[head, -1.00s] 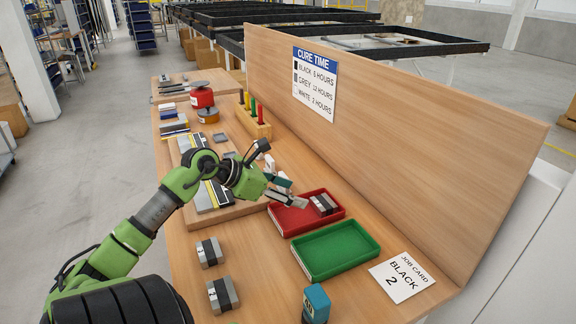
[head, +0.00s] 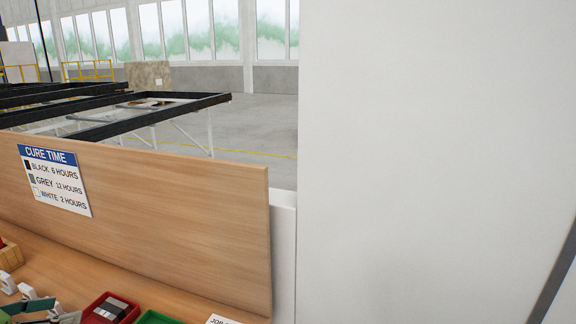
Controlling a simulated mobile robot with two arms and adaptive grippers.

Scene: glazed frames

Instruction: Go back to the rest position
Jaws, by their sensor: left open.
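My left gripper (head: 36,302) shows at the bottom left corner, partly cut off by the frame's edge. It is open, just left of the red tray (head: 92,316), with no object seen between its fingers. A grey and black block (head: 111,309) lies in the red tray. Only the top edge of the green tray (head: 156,316) shows. My right gripper is not in view.
An upright wooden board (head: 180,205) stands along the bench top (head: 60,268) and bears the cure time sign (head: 56,180). A job card (head: 221,320) is cut off below. A large white surface (head: 430,150) fills the right side. Black frames (head: 130,115) stand behind.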

